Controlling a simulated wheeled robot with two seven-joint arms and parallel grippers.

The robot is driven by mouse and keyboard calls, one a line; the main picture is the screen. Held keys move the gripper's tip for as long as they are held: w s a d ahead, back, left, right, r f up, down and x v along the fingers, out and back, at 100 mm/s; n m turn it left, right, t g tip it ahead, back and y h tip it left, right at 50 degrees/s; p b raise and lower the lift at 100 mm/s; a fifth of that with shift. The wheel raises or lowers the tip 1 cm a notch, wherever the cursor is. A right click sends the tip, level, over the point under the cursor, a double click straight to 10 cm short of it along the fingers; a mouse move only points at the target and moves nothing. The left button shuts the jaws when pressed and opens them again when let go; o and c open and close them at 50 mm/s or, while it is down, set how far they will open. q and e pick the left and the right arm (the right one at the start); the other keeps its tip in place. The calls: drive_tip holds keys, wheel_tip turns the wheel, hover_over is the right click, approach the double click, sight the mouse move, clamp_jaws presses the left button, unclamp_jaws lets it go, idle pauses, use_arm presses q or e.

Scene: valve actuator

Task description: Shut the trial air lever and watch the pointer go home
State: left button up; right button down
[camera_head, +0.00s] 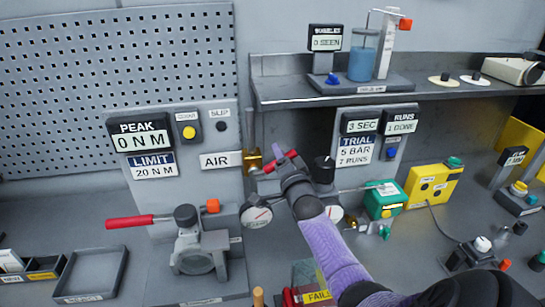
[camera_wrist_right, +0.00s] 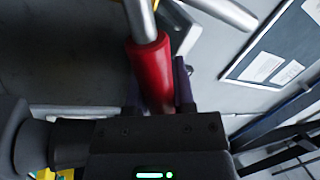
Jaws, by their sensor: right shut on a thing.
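The trial air lever (camera_head: 271,166) is a red-handled lever on a brass valve (camera_head: 253,160) beside the AIR label (camera_head: 221,160). My right gripper (camera_head: 283,166) is shut on its red grip; the right wrist view shows the red sleeve (camera_wrist_right: 150,75) between the fingers, with a grey rod coming out of it. A round white gauge (camera_head: 257,216) hangs below the valve; its pointer is too small to read surely. A second gauge (camera_head: 334,213) is partly hidden by my arm. My left gripper is not in view.
A grey clamp fixture (camera_head: 187,240) with a long red handle (camera_head: 130,221) stands at left. A green box (camera_head: 384,200) and a yellow box (camera_head: 432,186) stand right of my arm. A shelf (camera_head: 400,95) overhangs behind. An empty tray (camera_head: 91,275) lies front left.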

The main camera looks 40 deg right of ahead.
drive_tip(key=f+m+b, duration=0.1)
drive_tip(key=m, duration=0.1)
drive_tip(key=f+m+h+b, duration=0.1)
drive_tip(key=f+m, duration=0.1)
drive_tip(key=m, duration=0.1)
drive_tip(key=d+f+m+h+b, duration=0.1)
drive_tip(key=m+b, duration=0.1)
drive_tip(key=shift+s+f+m+g, duration=0.15)
drive_tip(key=shift+s+m+g, duration=0.15)
drive_tip(key=shift+s+m, duration=0.1)
drive_tip(key=shift+h, duration=0.4)
drive_tip(key=shift+c, duration=2.2)
unclamp_jaws()
drive_tip(key=shift+w, duration=0.1)
drive_tip(key=shift+d, duration=0.1)
